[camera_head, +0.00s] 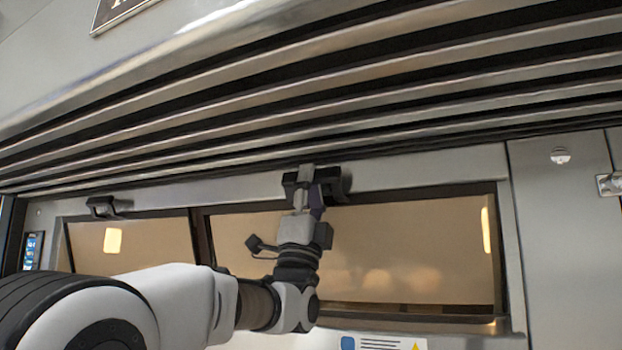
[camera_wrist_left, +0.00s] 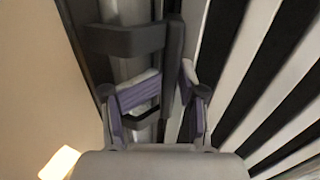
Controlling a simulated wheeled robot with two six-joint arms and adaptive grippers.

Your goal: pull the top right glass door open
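The top right glass door (camera_head: 410,250) is a wide dark-framed pane with warm light and blurred loaves behind it. It looks closed, flush with the oven front. Its dark handle (camera_head: 333,184) sits at the upper edge, and its bracket and bar show in the left wrist view (camera_wrist_left: 125,40). My left gripper (camera_head: 308,188) is at this handle. In the left wrist view, the purple-padded fingers of my left gripper (camera_wrist_left: 172,78) come in from both sides of the dark bar and appear closed on it. My right gripper is in neither view.
A slatted metal hood (camera_head: 330,90) overhangs close above the handle. Left of the door is another glass door (camera_head: 135,245) with its own handle (camera_head: 103,207). A plain steel panel (camera_head: 560,250) is on the right. A label (camera_head: 380,343) is below the glass.

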